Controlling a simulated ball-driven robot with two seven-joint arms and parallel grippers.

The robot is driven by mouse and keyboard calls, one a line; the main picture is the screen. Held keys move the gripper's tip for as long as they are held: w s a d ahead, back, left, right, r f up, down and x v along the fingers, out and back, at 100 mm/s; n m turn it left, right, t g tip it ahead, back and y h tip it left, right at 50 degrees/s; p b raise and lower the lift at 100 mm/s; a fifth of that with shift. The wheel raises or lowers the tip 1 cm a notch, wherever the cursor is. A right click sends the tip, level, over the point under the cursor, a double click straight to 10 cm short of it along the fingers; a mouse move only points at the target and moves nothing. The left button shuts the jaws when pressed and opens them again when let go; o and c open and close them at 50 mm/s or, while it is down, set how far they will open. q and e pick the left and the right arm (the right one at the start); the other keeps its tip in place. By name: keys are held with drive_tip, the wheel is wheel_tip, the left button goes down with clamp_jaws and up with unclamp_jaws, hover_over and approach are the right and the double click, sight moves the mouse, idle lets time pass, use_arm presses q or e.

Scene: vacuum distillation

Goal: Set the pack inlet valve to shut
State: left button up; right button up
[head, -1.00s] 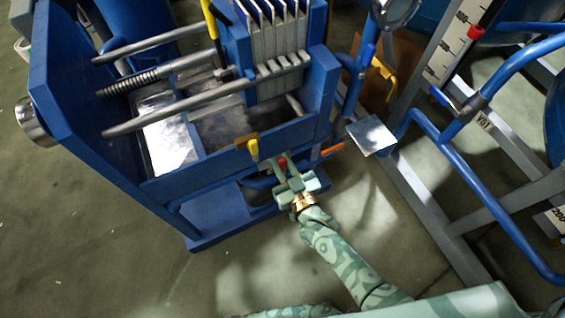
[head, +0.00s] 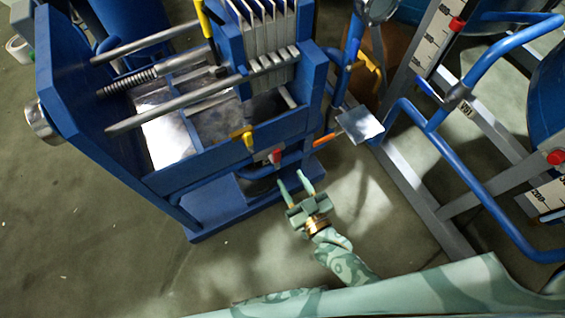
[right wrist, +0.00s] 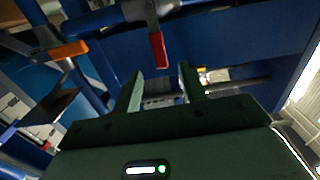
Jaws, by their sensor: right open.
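A small red valve handle (head: 275,157) sits on the blue pipework at the front of the blue plate press. I read no label on it, so I cannot tell surely that it is the pack inlet valve. In the right wrist view the red lever (right wrist: 158,50) stands out across the blue pipe, pointing toward the gripper. My right gripper (head: 289,177) is open and empty, just in front of the handle and apart from it. In the right wrist view its fingertips (right wrist: 160,70) lie either side of the lever's line, short of it. My left gripper is out of view.
A yellow handle (head: 246,138) is left of the red one, and an orange handle (head: 325,139) is right of it. A small metal plate (head: 360,124) juts out at right. Blue tube rails and a grey frame (head: 412,185) stand further right. Floor in front is free.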

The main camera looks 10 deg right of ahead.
drive_tip(key=p+v, duration=0.1)
drive_tip(key=v, duration=0.6)
idle(0.4)
